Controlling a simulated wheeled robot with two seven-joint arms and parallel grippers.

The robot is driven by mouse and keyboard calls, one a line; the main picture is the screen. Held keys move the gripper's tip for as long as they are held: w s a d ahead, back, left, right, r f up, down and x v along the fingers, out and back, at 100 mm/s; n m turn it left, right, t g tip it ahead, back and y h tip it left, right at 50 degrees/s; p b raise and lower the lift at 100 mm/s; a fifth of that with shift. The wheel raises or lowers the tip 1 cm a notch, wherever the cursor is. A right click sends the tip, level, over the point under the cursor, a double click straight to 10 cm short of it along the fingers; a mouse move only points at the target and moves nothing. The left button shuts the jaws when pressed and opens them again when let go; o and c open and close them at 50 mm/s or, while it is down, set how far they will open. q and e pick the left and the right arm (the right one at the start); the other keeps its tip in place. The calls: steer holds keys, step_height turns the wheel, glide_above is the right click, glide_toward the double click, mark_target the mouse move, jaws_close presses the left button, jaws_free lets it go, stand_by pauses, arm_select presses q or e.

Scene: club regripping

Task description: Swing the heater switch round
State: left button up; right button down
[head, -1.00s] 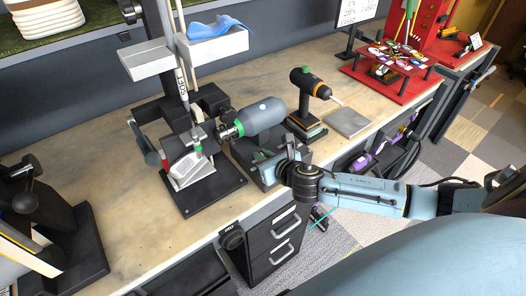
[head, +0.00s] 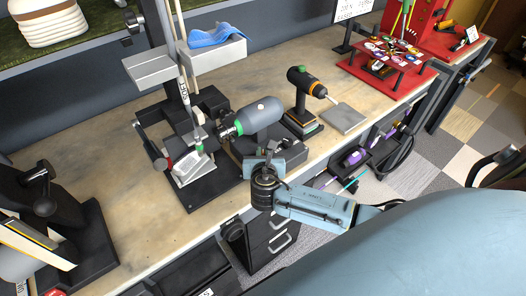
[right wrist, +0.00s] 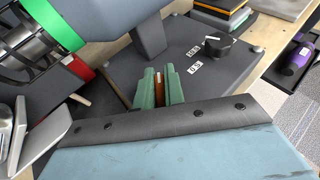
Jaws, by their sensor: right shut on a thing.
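The dark heater base (head: 240,150) stands on the bench under a grey cylinder with a green ring. Its top (right wrist: 150,60) fills the middle of the right wrist view. A narrow reddish-brown piece (right wrist: 158,80), seemingly the heater switch's lever, stands between the green fingers of my right gripper (right wrist: 160,76). The gripper is shut on it, and the fingers hide most of it. In the head view my right gripper (head: 271,152) is at the front of the base, and the switch cannot be made out. My left gripper is not in view.
A black knob (right wrist: 217,43) and small white labels (right wrist: 194,68) sit right of the fingers. The grey cylinder (head: 258,114) hangs close above left. A clamp stand with a club head (head: 193,168) is left, a drill (head: 305,88) behind right.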

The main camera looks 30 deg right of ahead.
stand_by(0.3)
steer(key=c, duration=1.5)
jaws_free()
steer(key=v, duration=1.3)
steer(key=shift+s+a+r, duration=0.1)
steer(key=shift+s, duration=0.05)
